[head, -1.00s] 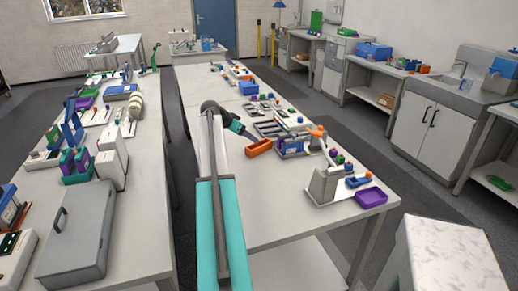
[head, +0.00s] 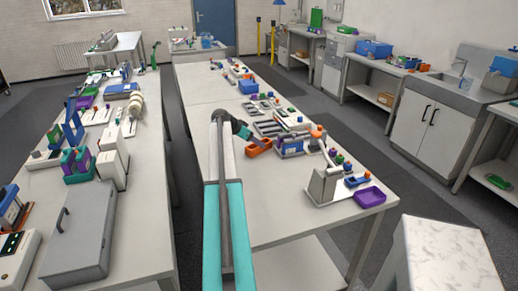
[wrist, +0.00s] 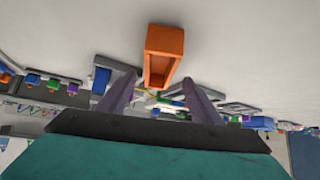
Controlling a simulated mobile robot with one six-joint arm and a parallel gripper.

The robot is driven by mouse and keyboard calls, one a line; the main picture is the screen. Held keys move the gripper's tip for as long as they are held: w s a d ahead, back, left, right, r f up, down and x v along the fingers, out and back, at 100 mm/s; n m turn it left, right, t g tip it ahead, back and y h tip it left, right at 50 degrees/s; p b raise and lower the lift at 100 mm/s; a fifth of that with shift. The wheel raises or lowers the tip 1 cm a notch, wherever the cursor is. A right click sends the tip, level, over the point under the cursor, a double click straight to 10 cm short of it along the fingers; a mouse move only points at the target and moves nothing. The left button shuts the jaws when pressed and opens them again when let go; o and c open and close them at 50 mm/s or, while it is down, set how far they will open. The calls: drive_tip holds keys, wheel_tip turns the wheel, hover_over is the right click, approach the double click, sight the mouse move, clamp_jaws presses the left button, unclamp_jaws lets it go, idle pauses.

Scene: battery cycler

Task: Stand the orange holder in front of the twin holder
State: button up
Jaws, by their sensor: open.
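The orange holder (head: 259,148) is an open, box-like piece on the near right bench, left of the blue-and-grey unit. In the wrist view the orange holder (wrist: 165,45) is at the top middle, its hollow side showing. My gripper (head: 248,136) is by its left end in the head view. In the wrist view my gripper (wrist: 158,75) is open, its two fingers apart on either side of the holder's lower end; I cannot tell whether they touch it. I cannot tell surely which piece is the twin holder; a teal piece with two upright purple-and-green parts (head: 76,163) stands on the left bench.
A blue-and-grey unit (head: 290,148) stands close right of the orange holder. A grey stand (head: 325,186) and a purple tray (head: 369,196) are nearer the front right. The bench top in front of the orange holder is clear.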

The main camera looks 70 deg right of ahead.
drive_tip(key=shift+p+x, duration=0.9)
drive_tip(key=shift+x, duration=1.3)
drive_tip(key=shift+s+a+f, duration=0.1)
drive_tip(key=shift+a, duration=0.1)
drive_tip(key=c, duration=1.3)
drive_tip(key=shift+r+b, duration=1)
drive_tip(key=shift+r, duration=0.75)
drive_tip(key=s+a+b, duration=0.1)
drive_tip(key=a, duration=0.3)
drive_tip(key=s+a+b, duration=0.1)
drive_tip(key=s+a, duration=0.1)
drive_tip(key=a, duration=0.2)
drive_tip(key=s+a+r+b, duration=0.1)
drive_tip(key=a, duration=0.3)
drive_tip(key=shift+s+a, duration=0.35)
drive_tip(key=shift+a, duration=0.05)
drive_tip(key=shift+s+a+r+b, duration=0.15)
drive_tip(key=shift+s+a+b, duration=0.1)
drive_tip(key=shift+a, duration=0.3)
drive_tip(key=shift+s+a+r+b, duration=0.15)
drive_tip(key=shift+a+b, duration=0.1)
drive_tip(key=shift+a, duration=0.3)
